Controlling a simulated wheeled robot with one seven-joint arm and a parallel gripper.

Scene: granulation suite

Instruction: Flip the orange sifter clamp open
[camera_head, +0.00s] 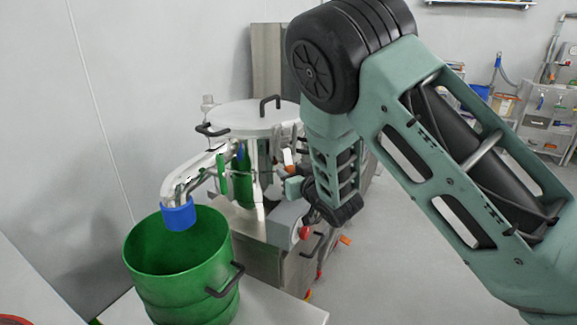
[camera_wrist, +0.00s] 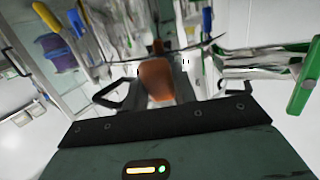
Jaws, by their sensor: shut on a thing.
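The orange sifter clamp (camera_wrist: 157,80) is in the middle of the wrist view, between the fingers of my gripper (camera_wrist: 160,68). My gripper is shut on it. In the head view a small bit of orange (camera_head: 289,168) shows on the near right side of the steel sifter (camera_head: 262,116), just by my gripper (camera_head: 288,176). My wrist and forearm hide part of the sifter's right side there. How far the clamp is tilted is hard to tell.
A green clamp (camera_head: 222,173) is on the sifter's left side; a green handle (camera_wrist: 304,78) shows at right in the wrist view. A green drum (camera_head: 180,260) stands under the blue-ended spout (camera_head: 178,215). A red button (camera_head: 304,233) is below my gripper. The floor at right is clear.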

